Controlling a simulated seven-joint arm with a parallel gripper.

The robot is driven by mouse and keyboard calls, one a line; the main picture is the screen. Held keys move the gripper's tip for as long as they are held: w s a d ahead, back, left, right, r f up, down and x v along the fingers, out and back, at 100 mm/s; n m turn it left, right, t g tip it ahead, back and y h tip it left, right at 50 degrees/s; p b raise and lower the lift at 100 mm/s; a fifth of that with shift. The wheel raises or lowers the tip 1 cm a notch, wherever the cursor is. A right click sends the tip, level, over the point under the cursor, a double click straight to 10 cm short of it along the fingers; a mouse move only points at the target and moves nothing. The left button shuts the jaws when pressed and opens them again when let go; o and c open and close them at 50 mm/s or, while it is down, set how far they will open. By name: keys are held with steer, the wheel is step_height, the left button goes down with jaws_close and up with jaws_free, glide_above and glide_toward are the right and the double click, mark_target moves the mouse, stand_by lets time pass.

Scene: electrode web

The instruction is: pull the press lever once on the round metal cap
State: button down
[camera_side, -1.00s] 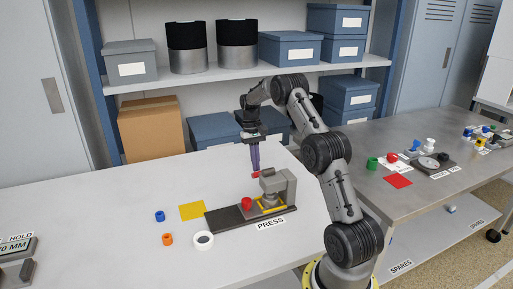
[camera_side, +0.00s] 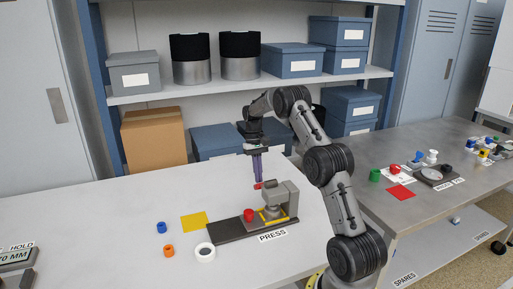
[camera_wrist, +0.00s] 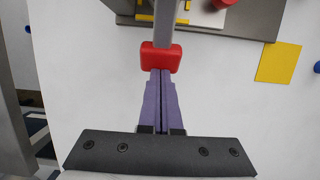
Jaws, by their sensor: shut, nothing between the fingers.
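The press (camera_side: 281,198) stands on a dark base on the white table, with a grey head. Its lever ends in a red knob (camera_wrist: 161,57), which also shows small in the side view (camera_side: 258,186). My gripper (camera_wrist: 161,74) has purple fingers pressed together with nothing between them. The fingertips are right at the knob's near side in the wrist view; touching or a hair apart, I cannot tell. In the side view my gripper (camera_side: 257,183) points down at the knob from above.
A red round part (camera_side: 249,214) sits on the press base beside the head. The table's left part is mostly clear.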

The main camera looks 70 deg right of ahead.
steer(key=v, duration=1.3)
